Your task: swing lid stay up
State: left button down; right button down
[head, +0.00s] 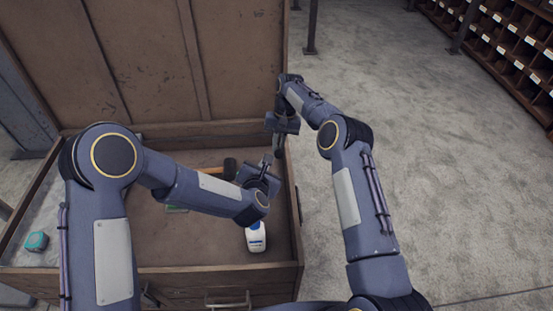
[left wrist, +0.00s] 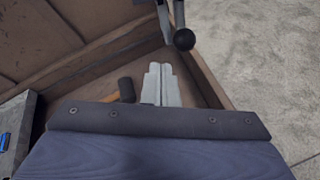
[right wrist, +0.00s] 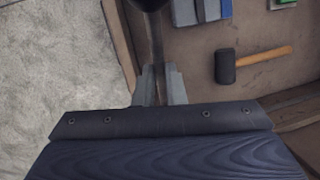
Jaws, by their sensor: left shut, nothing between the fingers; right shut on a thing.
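The wooden chest's lid (head: 130,60) stands raised at the back of the chest (head: 165,292). My right gripper (head: 280,148) is at the chest's right wall, near the back. In the right wrist view its fingers (right wrist: 160,82) are shut on the lid stay (right wrist: 157,45), a dark narrow bar. The stay's round black knob (left wrist: 184,40) shows in the left wrist view, beside the right gripper's fingers. My left gripper (head: 267,160) is over the chest's right part; its fingers (left wrist: 160,75) are shut and empty. The stay's joint to the chest is hidden.
A mallet (right wrist: 225,66) lies inside the chest, partly behind my left arm in the head view. A teal object (head: 37,241) sits at the left. Floor (head: 430,170) on the right is clear; shelves (head: 500,35) stand beyond.

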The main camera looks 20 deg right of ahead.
jog(key=shift+w, duration=0.1)
pick_arm(q)
notch_tip(320, 180, down, 7)
jog(key=s+d+n+y, duration=0.2)
jog(key=s+d+n, duration=0.1)
jog(key=n, duration=0.1)
jog(key=w+d, duration=0.3)
jog(key=w, duration=0.8)
jog(key=shift+f+t, duration=0.3)
jog(key=shift+f, duration=0.15)
jog(key=shift+w, duration=0.15)
